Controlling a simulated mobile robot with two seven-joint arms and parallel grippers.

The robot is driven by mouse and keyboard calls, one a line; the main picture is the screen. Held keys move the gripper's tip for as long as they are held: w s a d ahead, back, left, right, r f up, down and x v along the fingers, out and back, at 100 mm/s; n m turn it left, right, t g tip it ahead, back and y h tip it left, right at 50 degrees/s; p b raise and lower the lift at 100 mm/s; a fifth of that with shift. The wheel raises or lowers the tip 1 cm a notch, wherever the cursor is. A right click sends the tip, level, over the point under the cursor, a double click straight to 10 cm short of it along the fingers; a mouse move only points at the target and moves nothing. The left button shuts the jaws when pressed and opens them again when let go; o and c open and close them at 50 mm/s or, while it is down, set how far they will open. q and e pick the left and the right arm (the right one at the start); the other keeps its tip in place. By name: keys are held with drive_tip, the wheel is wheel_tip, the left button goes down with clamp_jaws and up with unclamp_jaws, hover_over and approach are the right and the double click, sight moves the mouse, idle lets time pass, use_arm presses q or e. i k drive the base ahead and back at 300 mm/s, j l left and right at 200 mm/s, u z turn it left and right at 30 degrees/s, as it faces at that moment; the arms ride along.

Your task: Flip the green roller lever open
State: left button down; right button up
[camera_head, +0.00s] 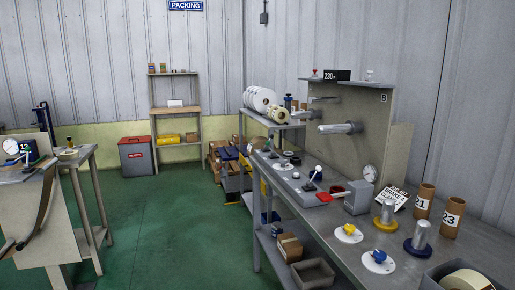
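I cannot make out a green roller lever for certain. A small dark block with green on it (28,150) sits on the left workbench (22,205), beside a round gauge (10,147); it is too small to tell whether it bears a lever. On the right bench (308,205), a lever with a red handle (326,195) lies low beside a grey box (358,197). A lever with a white knob (318,168) stands near it. Neither of my grippers is in view.
Blue (378,257) and yellow (349,230) knobs on white discs, spools and brown tubes (424,201) crowd the right bench. A red-lidded bin (137,154) and a shelf (177,108) stand at the back. The green floor (170,230) between the benches is clear.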

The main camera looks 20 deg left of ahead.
sight(267, 143)
drive_tip(key=i+j+z, duration=0.1)
drive_tip(key=j, duration=0.35)
drive_tip(key=i+j+z, duration=0.1)
drive_tip(key=j, duration=0.35)
drive_tip(key=i+j+z, duration=0.2)
drive_tip(key=i+j, duration=0.15)
drive_tip(key=j, duration=0.3)
drive_tip(key=i+j+z, duration=0.1)
drive_tip(key=j, duration=0.25)
drive_tip(key=i+j+z, duration=0.1)
drive_tip(key=i+j, duration=0.15)
drive_tip(key=i+j+z, duration=0.1)
drive_tip(key=j, duration=0.4)
drive_tip(key=i+j+z, duration=0.15)
drive_tip(key=i, duration=0.25)
drive_tip(key=i+j+z, duration=0.1)
drive_tip(key=i+j, duration=0.25)
